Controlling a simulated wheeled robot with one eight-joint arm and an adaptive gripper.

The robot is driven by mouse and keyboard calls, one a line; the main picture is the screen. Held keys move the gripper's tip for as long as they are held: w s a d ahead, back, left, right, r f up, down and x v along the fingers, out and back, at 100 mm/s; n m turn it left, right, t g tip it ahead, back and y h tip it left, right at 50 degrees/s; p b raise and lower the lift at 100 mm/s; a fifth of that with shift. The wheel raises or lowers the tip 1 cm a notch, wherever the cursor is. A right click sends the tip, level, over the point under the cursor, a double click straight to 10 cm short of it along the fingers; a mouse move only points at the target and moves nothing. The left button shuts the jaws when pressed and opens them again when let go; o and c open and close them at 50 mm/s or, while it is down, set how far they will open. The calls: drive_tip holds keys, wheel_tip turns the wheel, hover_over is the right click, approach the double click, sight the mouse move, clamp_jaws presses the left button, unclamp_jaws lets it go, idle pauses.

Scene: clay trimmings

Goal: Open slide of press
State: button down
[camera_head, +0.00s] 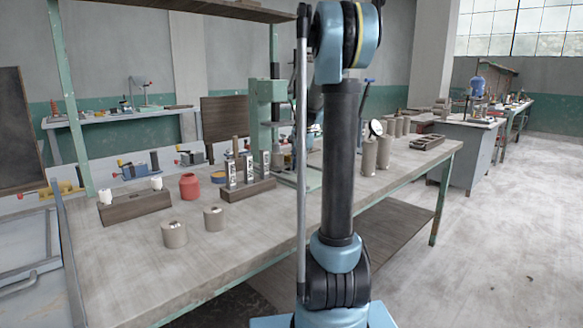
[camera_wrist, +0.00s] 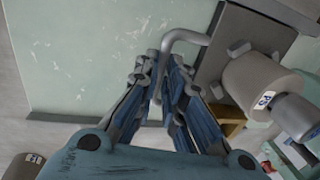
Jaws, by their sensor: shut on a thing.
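The press (camera_head: 262,112) is a green upright frame at the back edge of the bench, partly hidden behind my arm. In the wrist view a bent grey bar handle (camera_wrist: 188,36) curves out from a dark grey plate (camera_wrist: 228,50). My gripper (camera_wrist: 166,72) is shut on this handle, with the bar running down between its blue-padded fingers. My gripper is mostly hidden behind my arm in the head view. How far the slide is out cannot be told.
The bench (camera_head: 255,238) holds a dark wooden block (camera_head: 134,206), a red jar (camera_head: 189,186), a rack (camera_head: 247,189) and several grey cylinders. A pale green surface (camera_wrist: 100,55) fills the left of the wrist view. Open floor (camera_head: 500,230) lies at the right.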

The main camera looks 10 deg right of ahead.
drive_tip(key=s+d, duration=0.2)
drive_tip(key=s, duration=0.1)
drive_tip(key=s+d, duration=0.2)
drive_tip(key=s, duration=0.2)
drive_tip(key=s+d, duration=0.3)
drive_tip(key=shift+s, duration=0.15)
drive_tip(key=c, duration=1.7)
unclamp_jaws()
drive_tip(key=shift+d, duration=0.1)
drive_tip(key=r, duration=0.4)
drive_tip(key=s+r, duration=0.1)
drive_tip(key=r, duration=0.2)
drive_tip(key=d+r, duration=0.1)
drive_tip(key=r, duration=0.3)
drive_tip(key=shift+s+r, duration=0.3)
drive_tip(key=shift+r, duration=0.05)
